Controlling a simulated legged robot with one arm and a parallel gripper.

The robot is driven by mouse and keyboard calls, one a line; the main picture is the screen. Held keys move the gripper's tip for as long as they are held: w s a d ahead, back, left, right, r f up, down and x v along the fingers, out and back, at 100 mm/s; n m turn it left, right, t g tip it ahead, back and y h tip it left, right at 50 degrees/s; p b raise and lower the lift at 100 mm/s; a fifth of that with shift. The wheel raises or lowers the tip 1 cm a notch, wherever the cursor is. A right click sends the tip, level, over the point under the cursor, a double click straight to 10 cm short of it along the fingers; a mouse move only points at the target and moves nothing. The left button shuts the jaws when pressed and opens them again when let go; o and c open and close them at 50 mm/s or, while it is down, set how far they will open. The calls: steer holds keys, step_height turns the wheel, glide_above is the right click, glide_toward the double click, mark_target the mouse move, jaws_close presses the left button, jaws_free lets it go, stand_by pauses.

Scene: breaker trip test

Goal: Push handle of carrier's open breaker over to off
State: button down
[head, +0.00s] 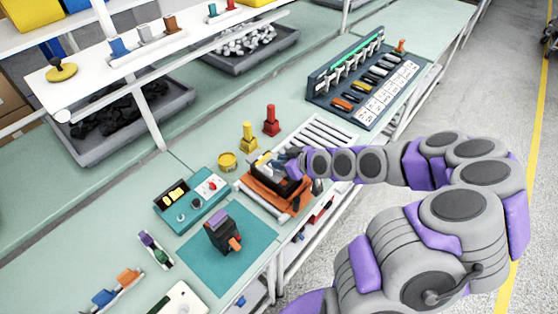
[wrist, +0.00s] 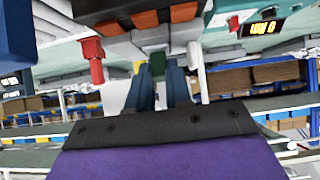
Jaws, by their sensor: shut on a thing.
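The orange carrier (head: 262,193) sits on the bench in the middle of the head view, with a dark open breaker (head: 291,188) on it. My gripper (head: 284,160) reaches in from the right and meets the top of this breaker, hiding part of it. In the wrist view, the two blue-grey fingers of my gripper (wrist: 159,82) are shut on a small dark green piece, seemingly the breaker's handle (wrist: 158,64). The breaker's body (wrist: 150,38) is right above the fingertips there. The handle's exact tilt cannot be told.
A teal tester with a lit display (head: 190,201) stands left of the carrier. Another breaker (head: 222,236) stands on a teal mat (head: 250,256) in front. Yellow (head: 249,137) and red (head: 271,121) posts stand behind. A slatted white rack (head: 325,134) lies to the right.

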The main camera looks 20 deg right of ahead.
steer(key=shift+s+d+f+t+y+p, duration=0.15)
steer(key=shift+s+f+t+y+p, duration=0.15)
steer(key=shift+t+y, duration=0.15)
steer(key=shift+f, duration=0.1)
stand_by(0.4)
steer(key=c, duration=1)
jaws_free()
steer(key=shift+c, duration=0.2)
steer(key=shift+d, duration=0.1)
